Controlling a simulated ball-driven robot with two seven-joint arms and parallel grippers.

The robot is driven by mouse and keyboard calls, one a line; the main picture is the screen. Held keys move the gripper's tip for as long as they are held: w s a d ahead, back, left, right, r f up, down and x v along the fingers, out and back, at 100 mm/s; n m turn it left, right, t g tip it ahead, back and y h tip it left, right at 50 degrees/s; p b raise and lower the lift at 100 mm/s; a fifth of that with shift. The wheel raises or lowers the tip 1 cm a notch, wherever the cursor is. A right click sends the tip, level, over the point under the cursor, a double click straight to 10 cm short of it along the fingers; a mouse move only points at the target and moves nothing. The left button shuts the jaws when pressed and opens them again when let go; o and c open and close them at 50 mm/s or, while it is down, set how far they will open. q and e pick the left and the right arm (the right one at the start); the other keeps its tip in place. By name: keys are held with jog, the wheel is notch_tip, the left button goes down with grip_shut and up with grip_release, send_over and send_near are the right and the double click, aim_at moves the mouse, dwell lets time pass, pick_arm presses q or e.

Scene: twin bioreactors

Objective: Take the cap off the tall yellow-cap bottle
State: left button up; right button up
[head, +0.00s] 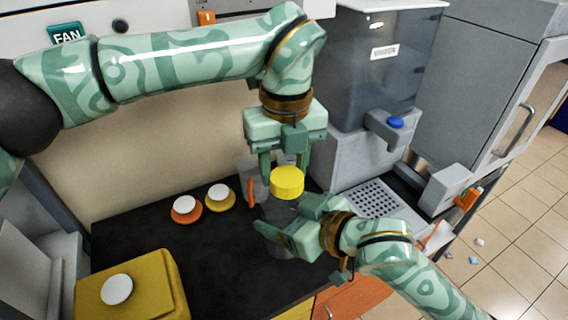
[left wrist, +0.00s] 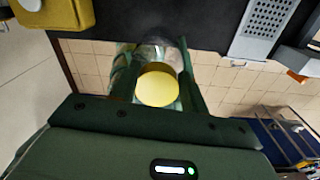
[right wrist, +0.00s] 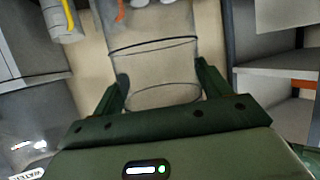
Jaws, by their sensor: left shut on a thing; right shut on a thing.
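The yellow cap (head: 287,182) is at the top of the tall clear bottle (head: 273,213), near the middle of the head view. My left gripper (head: 284,172) comes down from above and is shut on the cap. The left wrist view shows the cap (left wrist: 158,88) between its fingers. My right gripper (head: 290,222) reaches in from the lower right and is shut on the bottle's body below the cap. The right wrist view shows the clear wall (right wrist: 155,70) between its fingers. The seam between cap and bottle is hidden, so I cannot tell whether they touch.
The dark counter (head: 215,260) holds an orange disc (head: 186,216) and a yellow disc (head: 221,204), both with white tops. A yellow box (head: 150,279) stands at front left. A dispenser with a blue knob (head: 396,123) and drip grid (head: 380,199) stands right.

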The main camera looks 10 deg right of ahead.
pick_arm(q)
jog(key=shift+s+d+r, duration=0.1)
jog(key=shift+r, duration=0.05)
jog(key=shift+r, duration=0.9)
pick_arm(e)
jog(key=shift+f, duration=0.1)
pick_arm(q)
jog(key=shift+r, duration=0.1)
